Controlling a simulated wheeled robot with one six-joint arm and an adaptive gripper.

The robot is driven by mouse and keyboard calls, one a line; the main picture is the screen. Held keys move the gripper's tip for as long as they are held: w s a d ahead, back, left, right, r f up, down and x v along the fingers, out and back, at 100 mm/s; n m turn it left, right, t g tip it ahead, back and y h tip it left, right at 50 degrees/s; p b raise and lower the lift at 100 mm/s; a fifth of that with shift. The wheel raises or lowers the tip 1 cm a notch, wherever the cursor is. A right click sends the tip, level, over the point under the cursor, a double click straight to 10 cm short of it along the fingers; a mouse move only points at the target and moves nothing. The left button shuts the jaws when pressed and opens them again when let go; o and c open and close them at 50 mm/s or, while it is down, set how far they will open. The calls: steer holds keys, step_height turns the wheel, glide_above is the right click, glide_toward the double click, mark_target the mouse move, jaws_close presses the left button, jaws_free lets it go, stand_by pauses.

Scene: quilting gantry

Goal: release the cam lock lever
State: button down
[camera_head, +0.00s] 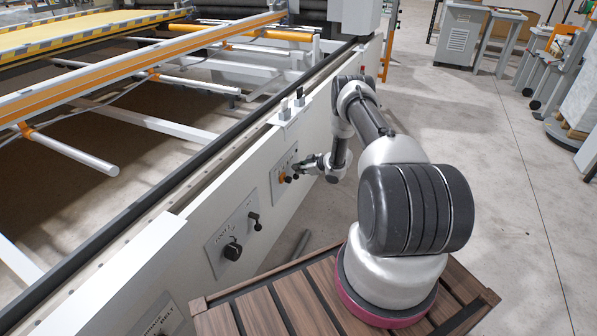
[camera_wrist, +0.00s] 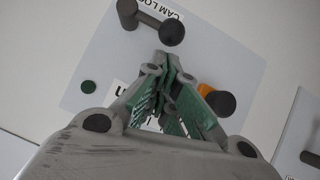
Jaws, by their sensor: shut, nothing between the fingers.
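The cam lock lever (camera_wrist: 148,20) is a dark lever with a round ball end, at the top of the wrist view beside a label reading "CAM LOC", partly cut off. It is mounted on a pale plate (camera_wrist: 235,55). My gripper (camera_wrist: 166,62) is shut and empty, its green-padded fingers together and its tips just below the ball end in the picture. I cannot tell whether they touch it. In the head view my gripper (camera_head: 304,164) is at the small control plate on the white side beam, where the lever is too small to make out clearly.
An orange lever with a black knob (camera_wrist: 221,102) and a dark green button (camera_wrist: 88,87) flank my fingers on the plate. In the head view, a nearer plate (camera_head: 220,240) carries a black knob (camera_head: 232,250) and a small lever (camera_head: 254,221). Open floor (camera_head: 480,190) lies to the right.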

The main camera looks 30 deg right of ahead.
steer(key=shift+w+f, duration=0.2)
steer(key=shift+f, duration=0.35)
steer(key=shift+a, duration=0.1)
steer(key=shift+s+f, duration=0.15)
steer(key=shift+f, duration=0.05)
